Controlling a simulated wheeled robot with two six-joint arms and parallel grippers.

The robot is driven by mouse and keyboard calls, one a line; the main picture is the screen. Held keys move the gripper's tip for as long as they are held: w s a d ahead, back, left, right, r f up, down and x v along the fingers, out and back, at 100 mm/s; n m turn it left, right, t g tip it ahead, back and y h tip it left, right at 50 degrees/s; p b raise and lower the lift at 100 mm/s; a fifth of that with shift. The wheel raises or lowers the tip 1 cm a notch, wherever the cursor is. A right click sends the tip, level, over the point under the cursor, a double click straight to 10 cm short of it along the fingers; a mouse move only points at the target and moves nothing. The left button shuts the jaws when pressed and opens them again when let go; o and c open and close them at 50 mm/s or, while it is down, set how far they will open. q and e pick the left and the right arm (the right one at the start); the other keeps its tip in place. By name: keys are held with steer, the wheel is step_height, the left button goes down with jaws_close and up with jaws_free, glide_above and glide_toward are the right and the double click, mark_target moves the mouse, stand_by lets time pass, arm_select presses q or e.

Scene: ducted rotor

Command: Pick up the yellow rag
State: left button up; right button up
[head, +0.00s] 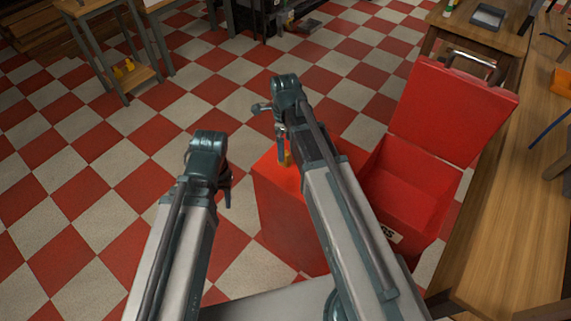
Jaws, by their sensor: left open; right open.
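A small yellow-orange patch (288,158) shows just below my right gripper (281,138), at the top of a red box (277,205). It may be the yellow rag, but most of it is hidden by my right arm and I cannot tell its shape. My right gripper is open and points down close above it; I cannot tell whether they touch. My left gripper (226,188) is open, to the left of the red box, with nothing seen in it.
A red container (410,185) with a raised lid (450,110) stands at right, beside a wooden bench (510,200). Small yellow items (124,68) sit on a low shelf at upper left. The checkered floor (90,200) at left is clear.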

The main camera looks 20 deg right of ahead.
mark_target(286, 153)
steer(key=shift+s+f+b, duration=0.2)
steer(key=shift+f+b, duration=2.4)
steer(key=shift+f, duration=0.2)
steer(key=shift+r, duration=0.1)
steer(key=c, duration=1.3)
steer(key=shift+o, duration=0.2)
